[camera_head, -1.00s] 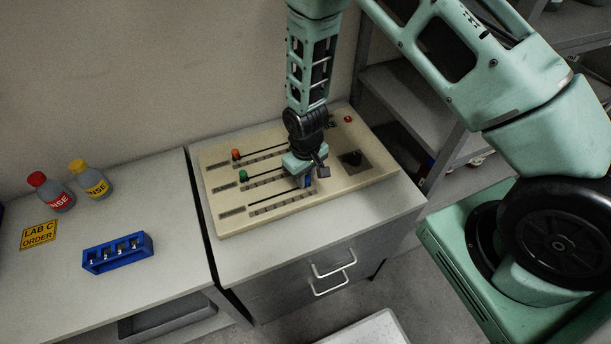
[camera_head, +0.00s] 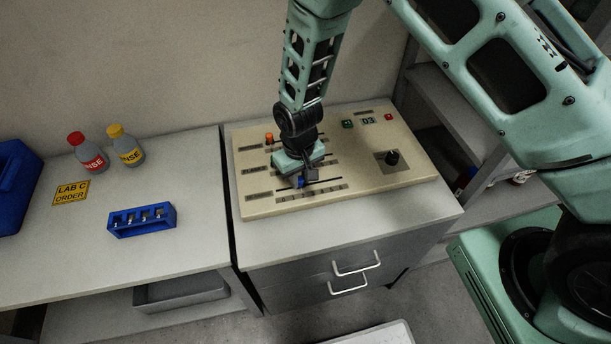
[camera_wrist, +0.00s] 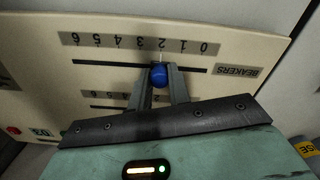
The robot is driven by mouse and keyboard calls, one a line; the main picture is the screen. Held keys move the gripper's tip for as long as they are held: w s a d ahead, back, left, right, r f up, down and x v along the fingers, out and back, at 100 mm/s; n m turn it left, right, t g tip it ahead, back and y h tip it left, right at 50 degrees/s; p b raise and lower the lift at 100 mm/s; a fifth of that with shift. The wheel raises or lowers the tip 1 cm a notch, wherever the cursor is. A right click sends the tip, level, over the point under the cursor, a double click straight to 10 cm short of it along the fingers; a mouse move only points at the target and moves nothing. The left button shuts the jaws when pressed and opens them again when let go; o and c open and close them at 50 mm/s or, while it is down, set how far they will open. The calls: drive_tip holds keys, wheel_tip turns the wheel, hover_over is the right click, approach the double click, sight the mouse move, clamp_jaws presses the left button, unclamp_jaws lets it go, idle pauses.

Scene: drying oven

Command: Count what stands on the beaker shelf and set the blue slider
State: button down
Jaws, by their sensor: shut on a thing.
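The cream control panel (camera_head: 365,192) lies on the drawer cabinet, with several slider tracks. My gripper (camera_head: 300,174) is over the lowest track, fingers down, shut on the blue slider knob (camera_head: 301,183). In the wrist view my gripper (camera_wrist: 160,82) has a finger on each side of the blue knob (camera_wrist: 159,74). That track is labelled BEAKERS and has a scale from 0 to 6; the knob appears near 2. The orange knob (camera_head: 269,138) is near the left end of the top track. The green knob is hidden behind my gripper.
A black dial (camera_head: 392,158), a small display (camera_head: 368,121) and a red button (camera_head: 388,117) are on the panel's right. Grey shelves (camera_head: 447,100) stand at right, mostly blocked by my arm. A blue rack (camera_head: 142,220) and two labelled bottles (camera_head: 88,153) stand on the left bench.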

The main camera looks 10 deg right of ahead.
sight(300, 178)
drive_tip(key=c, duration=1.3)
unclamp_jaws()
drive_tip(key=shift+r, duration=0.15)
wheel_tip(300, 178, up, 17)
drive_tip(key=b, duration=0.4)
drive_tip(key=s+d+r+n+b, duration=0.1)
drive_tip(key=s+d+r+n, duration=0.1)
drive_tip(key=s, duration=0.9)
drive_tip(key=s+d+r+n+b, duration=0.1)
drive_tip(key=s+r+n, duration=0.1)
drive_tip(key=s, duration=1)
drive_tip(key=shift+d+r+y, duration=0.3)
drive_tip(key=shift+d+r, duration=0.05)
drive_tip(key=shift+r, duration=0.2)
